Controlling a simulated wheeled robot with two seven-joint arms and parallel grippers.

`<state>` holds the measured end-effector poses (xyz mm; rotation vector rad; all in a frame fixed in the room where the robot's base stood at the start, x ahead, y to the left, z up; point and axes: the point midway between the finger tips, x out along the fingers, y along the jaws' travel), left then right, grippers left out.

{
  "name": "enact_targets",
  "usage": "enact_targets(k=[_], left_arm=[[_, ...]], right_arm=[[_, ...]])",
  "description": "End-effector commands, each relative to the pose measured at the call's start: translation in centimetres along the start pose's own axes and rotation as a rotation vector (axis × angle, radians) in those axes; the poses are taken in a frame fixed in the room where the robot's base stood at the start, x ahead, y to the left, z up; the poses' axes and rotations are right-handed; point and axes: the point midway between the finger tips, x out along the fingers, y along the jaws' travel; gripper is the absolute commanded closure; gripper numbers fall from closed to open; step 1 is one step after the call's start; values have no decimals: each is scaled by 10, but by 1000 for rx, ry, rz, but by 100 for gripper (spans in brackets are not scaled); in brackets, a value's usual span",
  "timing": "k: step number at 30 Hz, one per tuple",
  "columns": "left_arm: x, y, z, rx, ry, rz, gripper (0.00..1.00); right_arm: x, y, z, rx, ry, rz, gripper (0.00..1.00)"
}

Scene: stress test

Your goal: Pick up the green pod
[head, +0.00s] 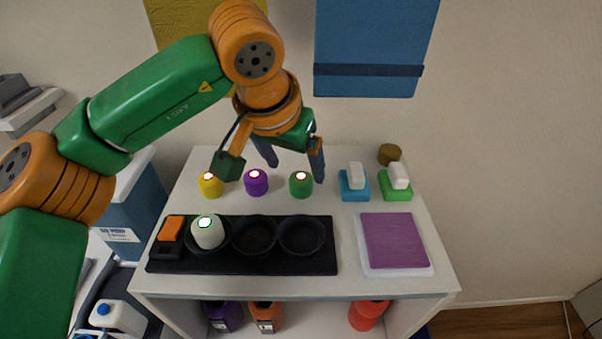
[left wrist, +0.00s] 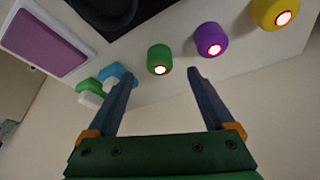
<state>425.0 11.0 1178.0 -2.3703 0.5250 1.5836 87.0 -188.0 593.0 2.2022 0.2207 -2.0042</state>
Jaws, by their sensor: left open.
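The green pod (head: 301,185) stands upright on the white table top, at the right end of a row of pods; its top glows white with a red ring. The purple pod (head: 256,182) and the yellow pod (head: 210,185) stand to its left. My left gripper (head: 296,169) is open and empty, above and behind the green pod, with its fingers pointing down. In the left wrist view the green pod (left wrist: 158,57) shows just beyond and between the open fingertips (left wrist: 162,76), apart from both. My right gripper is not in view.
A black tray (head: 320,262) in front has round wells, one holding a white pod (head: 208,232). To the right stand a blue block (head: 354,187), a light green block (head: 397,190), a brown round object (head: 389,154) and a purple pad (head: 394,240). Bare table surrounds the green pod.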

Motion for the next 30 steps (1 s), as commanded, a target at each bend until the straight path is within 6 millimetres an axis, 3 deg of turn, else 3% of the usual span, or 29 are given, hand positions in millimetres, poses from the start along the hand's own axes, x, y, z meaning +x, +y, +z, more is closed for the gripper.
enact_targets(k=[4,7,15,24,30], left_arm=[[24,0,-4,0,-7,2,14],[42,0,-3,-2,-4,2,14],[50,0,-3,-2,0,1,16],[50,0,-3,-2,0,2,97],[50,0,-3,-2,-1,2,100]], right_arm=[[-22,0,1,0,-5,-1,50],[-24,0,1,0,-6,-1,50],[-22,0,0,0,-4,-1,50],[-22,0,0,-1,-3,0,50],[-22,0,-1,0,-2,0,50]])
